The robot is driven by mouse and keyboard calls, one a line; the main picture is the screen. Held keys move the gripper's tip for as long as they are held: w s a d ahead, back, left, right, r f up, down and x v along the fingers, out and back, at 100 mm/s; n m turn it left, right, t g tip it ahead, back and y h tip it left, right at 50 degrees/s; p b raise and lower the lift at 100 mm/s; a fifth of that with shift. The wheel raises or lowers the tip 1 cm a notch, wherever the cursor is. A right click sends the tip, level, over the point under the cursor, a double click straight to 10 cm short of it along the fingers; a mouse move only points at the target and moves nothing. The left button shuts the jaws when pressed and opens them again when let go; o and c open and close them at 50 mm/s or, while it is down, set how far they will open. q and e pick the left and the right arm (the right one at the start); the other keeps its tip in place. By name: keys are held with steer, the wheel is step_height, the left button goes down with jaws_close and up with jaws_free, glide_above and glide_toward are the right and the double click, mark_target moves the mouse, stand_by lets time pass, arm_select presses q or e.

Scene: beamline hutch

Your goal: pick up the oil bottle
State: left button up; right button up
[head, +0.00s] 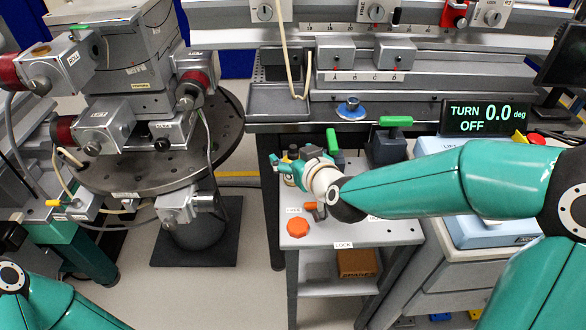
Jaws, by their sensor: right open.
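My right arm reaches in from the right, and its right gripper (284,165) is over the back left of the small grey cart (345,236). Its jaws are open. A small dark and yellowish item (292,153) shows at the jaws, partly hidden by them. It may be the oil bottle, but I cannot tell for sure, nor whether the jaws touch it. Only a part of my left arm shows at the bottom left; its gripper is out of view.
An orange knob-like piece (297,228) lies on the cart's front left. Green-handled dark items (388,140) stand behind the gripper. A blue round piece (351,108) sits on the bench above. A round perforated table (150,172) with stages stands left. A brown box (356,263) is on the lower shelf.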

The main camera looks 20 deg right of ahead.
steer(key=shift+w, duration=0.2)
steer(key=c, duration=1.4)
steer(key=shift+r, duration=0.1)
